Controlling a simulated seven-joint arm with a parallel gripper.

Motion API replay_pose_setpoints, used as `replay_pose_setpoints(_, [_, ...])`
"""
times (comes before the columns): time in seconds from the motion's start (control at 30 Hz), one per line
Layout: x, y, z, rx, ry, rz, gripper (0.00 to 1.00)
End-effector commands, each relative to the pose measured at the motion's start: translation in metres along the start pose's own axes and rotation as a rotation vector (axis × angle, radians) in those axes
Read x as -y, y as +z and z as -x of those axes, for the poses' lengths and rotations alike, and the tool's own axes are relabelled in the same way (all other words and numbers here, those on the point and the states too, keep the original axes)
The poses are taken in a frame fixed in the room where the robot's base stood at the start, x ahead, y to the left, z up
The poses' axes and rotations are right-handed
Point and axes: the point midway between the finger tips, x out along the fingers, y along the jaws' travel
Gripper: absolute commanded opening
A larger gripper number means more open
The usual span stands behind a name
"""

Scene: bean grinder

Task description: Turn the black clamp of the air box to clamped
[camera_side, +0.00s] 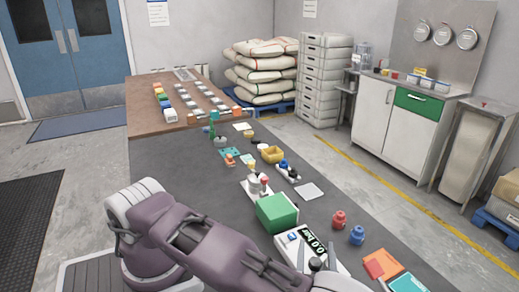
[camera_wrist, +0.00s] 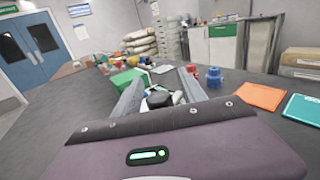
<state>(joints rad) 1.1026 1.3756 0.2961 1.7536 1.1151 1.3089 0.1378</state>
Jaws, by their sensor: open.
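The air box (camera_side: 307,243) is a white box with a dark display that seems to read 0.0 bar, right of the green block in the side view. A black rounded part (camera_side: 315,264), which looks like its clamp, stands at its near side. It also shows in the wrist view as a black knob (camera_wrist: 159,99). My gripper (camera_wrist: 160,80) is open, with one grey finger on each side of the black knob. I cannot tell whether the fingers touch it or which way it is turned.
A green block (camera_side: 277,213) stands close beside the air box. A red knob-like piece (camera_side: 339,219) and a blue one (camera_side: 357,235) stand to its right. An orange plate (camera_side: 382,264) and a teal plate (camera_side: 408,284) lie nearer. The dark table (camera_side: 180,165) is bare on the left.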

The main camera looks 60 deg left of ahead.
Motion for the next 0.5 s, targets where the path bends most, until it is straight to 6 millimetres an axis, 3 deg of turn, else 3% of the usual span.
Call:
replay_pose_setpoints(0.27, [0.0, -0.001, 0.069, 0.001, 0.023, -0.004, 0.49])
replay_pose_setpoints(0.5, [0.001, 0.063, 0.071, 0.005, 0.023, -0.002, 0.49])
